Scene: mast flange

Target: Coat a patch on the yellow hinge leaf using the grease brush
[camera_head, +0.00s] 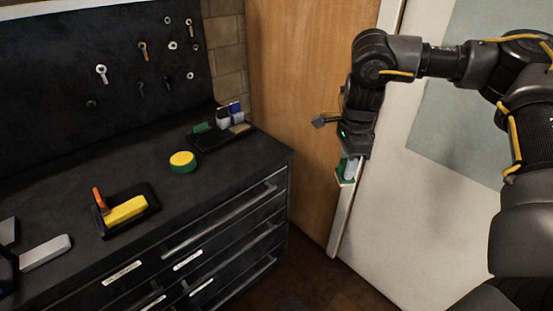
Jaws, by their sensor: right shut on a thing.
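A yellow block-like piece (126,209), which I take for the hinge leaf, lies in a black holder (151,196) on the dark bench top. An orange-red upright part (99,200) stands at its left end. My right gripper (347,158) points down in front of the door frame, right of the bench and well apart from the yellow piece. It is shut on a small green and pale thing (345,172), probably the grease brush; the jaws hide part of it. I cannot make out my left gripper.
A round green tin with a yellow top (182,161) stands mid-bench. A dark tray (206,144) with small bottles (229,113) is at the back right. A pale grey block (46,252) lies at the left. Small hardware hangs on the black board (60,85).

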